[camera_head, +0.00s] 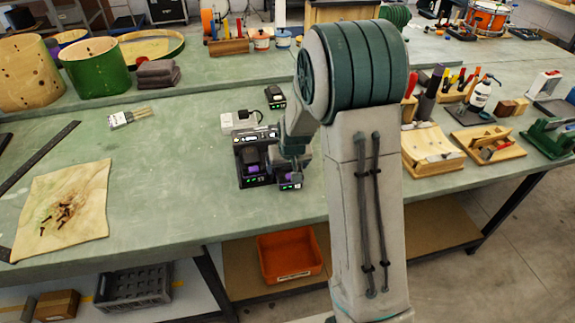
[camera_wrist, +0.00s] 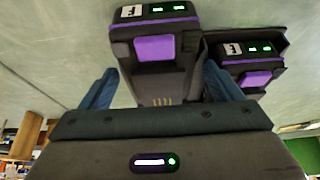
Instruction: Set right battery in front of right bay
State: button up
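The black charger (camera_head: 252,139) stands mid-bench with its bays side by side. The left battery (camera_head: 251,160), dark with a purple latch and green lights, sits in the left bay; it also shows in the wrist view (camera_wrist: 245,66). The right battery (camera_head: 290,184) is similar. In the wrist view, the right battery (camera_wrist: 155,25) is in front of the right bay (camera_wrist: 163,92), whose contacts show uncovered. My gripper (camera_head: 292,165) is at this battery, with its blue fingers (camera_wrist: 160,75) close against both sides; it appears shut on it. Whether the battery touches the bench is unclear.
A small black device (camera_head: 275,96) and a white item (camera_head: 240,120) lie behind the charger. Wooden tool holders (camera_head: 430,150) stand right of my arm.

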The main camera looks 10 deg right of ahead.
jog(key=shift+r, duration=0.1)
jog(key=shift+r+p, duration=0.2)
jog(key=shift+p, duration=0.1)
jog(key=v, duration=1)
jog(key=s+r, duration=0.3)
jog(key=s, duration=0.9)
jog(key=s+r+g, duration=0.1)
jog(key=s+r, duration=0.2)
jog(key=s, duration=0.9)
jog(key=shift+g+b, duration=0.3)
jog(key=shift+b, duration=0.1)
